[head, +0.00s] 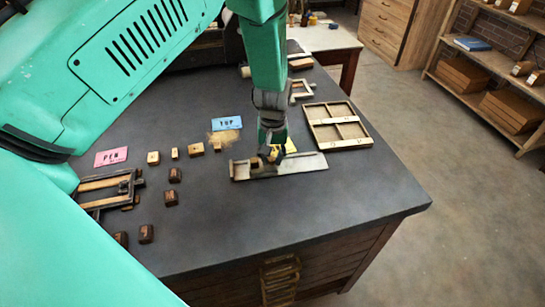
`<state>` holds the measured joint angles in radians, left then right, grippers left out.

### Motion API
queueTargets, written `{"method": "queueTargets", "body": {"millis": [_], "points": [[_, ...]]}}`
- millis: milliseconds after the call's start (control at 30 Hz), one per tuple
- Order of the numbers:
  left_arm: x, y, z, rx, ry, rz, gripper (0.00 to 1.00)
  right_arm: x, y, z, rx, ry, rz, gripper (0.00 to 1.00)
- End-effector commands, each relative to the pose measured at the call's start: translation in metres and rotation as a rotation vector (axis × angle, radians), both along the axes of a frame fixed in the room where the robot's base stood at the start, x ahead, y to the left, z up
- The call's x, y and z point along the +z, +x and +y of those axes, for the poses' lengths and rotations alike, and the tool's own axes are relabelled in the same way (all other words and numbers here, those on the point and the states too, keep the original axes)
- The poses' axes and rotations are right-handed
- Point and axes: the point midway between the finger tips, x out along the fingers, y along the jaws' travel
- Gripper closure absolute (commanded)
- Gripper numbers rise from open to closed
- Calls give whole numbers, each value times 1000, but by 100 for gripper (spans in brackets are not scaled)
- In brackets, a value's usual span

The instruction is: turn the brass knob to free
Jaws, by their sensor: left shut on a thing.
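My left gripper (272,154) points down over a small press with a long grey flat bed (307,165) near the right side of the dark table. Its fingers are shut on a small yellowish part at the middle of this press, which looks like the brass knob. The fingers hide most of the knob, so which way it is turned cannot be told. A wooden block (241,170) forms the left end of the press. My right gripper is not in view.
A wooden tray with compartments (367,135) lies right of the press. Another press frame (103,192) sits at the left. The table's front right is clear.

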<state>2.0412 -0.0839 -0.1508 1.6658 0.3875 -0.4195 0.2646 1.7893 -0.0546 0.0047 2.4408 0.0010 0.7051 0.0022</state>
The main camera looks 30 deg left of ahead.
Motion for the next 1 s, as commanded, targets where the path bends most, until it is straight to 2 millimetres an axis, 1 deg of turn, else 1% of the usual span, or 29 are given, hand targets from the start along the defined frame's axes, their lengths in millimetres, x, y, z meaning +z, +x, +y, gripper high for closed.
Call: {"method": "queueTargets", "body": {"millis": [33, 67, 100, 367, 467, 533, 667, 1000], "points": [[1, 2, 1, 1, 1, -5, 100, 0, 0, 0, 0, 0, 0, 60], [2, 2, 1, 1, 1, -5, 69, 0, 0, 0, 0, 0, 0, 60], [1, 2, 1, 1, 1, -4, 60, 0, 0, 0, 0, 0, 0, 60], [0, 1, 0, -4, 1, -1, 60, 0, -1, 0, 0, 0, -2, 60], [0, 1, 0, -38, 1, -1, 60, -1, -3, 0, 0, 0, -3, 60], [0, 1, 0, -91, 0, -1, 60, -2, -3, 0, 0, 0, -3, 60], [-1, 1, 0, -255, -2, -2, 60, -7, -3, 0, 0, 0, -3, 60], [-2, 1, -1, -790, -2, -2, 60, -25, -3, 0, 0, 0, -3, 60]]}}
